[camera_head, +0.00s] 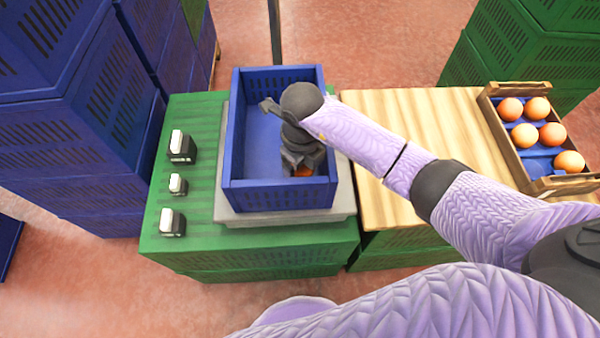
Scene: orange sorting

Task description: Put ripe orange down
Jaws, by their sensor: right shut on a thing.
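My right gripper (303,163) reaches down into the blue crate (277,197) from the right. It is shut on an orange (303,171), of which only a small part shows below the fingers, near the crate's front right corner. I cannot tell whether the orange touches the crate floor. The rest of the crate floor that I see is bare. The crate stands on a grey platform (290,220) on the green surface. My left gripper is not in view.
A wooden box (497,120) with several oranges stands at the right on a wooden top (430,115). Three small black-and-white objects (179,147) stand left of the crate. Stacked blue crates (75,130) rise at the left, green crates (515,45) at the back right.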

